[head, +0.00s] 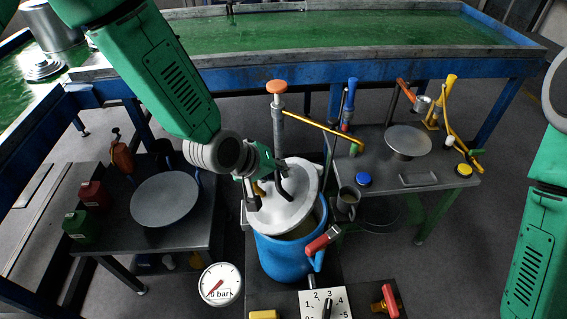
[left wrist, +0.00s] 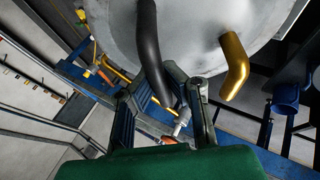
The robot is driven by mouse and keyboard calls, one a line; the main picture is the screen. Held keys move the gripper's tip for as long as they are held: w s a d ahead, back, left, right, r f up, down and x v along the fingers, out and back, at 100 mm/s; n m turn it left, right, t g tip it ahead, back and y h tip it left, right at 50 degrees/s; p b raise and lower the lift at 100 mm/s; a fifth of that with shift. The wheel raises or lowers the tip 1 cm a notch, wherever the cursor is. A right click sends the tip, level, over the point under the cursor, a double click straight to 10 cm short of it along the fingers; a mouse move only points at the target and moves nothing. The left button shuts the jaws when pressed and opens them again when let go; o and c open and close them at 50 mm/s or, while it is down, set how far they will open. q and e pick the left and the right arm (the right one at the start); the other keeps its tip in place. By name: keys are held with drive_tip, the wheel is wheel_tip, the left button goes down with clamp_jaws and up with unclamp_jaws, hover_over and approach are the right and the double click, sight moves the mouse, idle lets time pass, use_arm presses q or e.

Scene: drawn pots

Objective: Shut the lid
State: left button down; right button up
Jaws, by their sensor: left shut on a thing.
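A blue pot (head: 285,257) stands on the central stand, its light inside showing below the lid. The round grey-white lid (head: 283,217) is over the pot, tilted, with a gap at the front and right. My left gripper (head: 272,181) is at the lid's top, shut on its black handle (head: 286,188). In the left wrist view the black handle (left wrist: 149,40) runs down to my left gripper (left wrist: 173,98). A gold handle (left wrist: 236,65) on the lid is beside it, free. The fingertips' exact contact is partly hidden. Only my right arm shows, not its gripper.
A red-handled lever (head: 323,239) and grey mug (head: 347,200) are at the pot's right. An orange-topped post (head: 277,95) with a yellow bar stands behind. A gauge (head: 220,284) and number plate (head: 325,303) are in front. Side tables hold round plates (head: 165,199) (head: 408,140).

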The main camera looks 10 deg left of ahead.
sight(288, 182)
use_arm(q)
drive_tip(key=shift+w+d, duration=0.3)
drive_tip(key=shift+d, duration=0.3)
drive_tip(key=f+b, duration=0.1)
drive_tip(key=d+f+b, duration=0.1)
drive_tip(key=f, duration=0.1)
drive_tip(key=shift+f, duration=0.1)
drive_tip(key=d+f, duration=0.1)
drive_tip(key=d, duration=0.1)
drive_tip(key=w+d+f+b, duration=0.1)
drive_tip(key=d+f, duration=0.1)
drive_tip(key=shift+b, duration=0.3)
drive_tip(key=shift+a+f, duration=0.25)
drive_tip(key=shift+a, duration=0.35)
drive_tip(key=shift+d+f, duration=0.1)
drive_tip(key=shift+d, duration=0.45)
drive_tip(key=c, duration=1.6)
unclamp_jaws()
drive_tip(key=shift+a, duration=0.25)
drive_tip(key=shift+o, duration=0.2)
drive_tip(key=shift+a, duration=0.2)
use_arm(e)
drive_tip(key=f, duration=0.1)
drive_tip(key=a+f, duration=0.1)
drive_tip(key=f, duration=0.1)
drive_tip(key=shift+s+a+f, duration=0.1)
drive_tip(key=shift+s+a, duration=0.25)
drive_tip(key=shift+s, duration=0.05)
drive_tip(key=shift+s, duration=0.1)
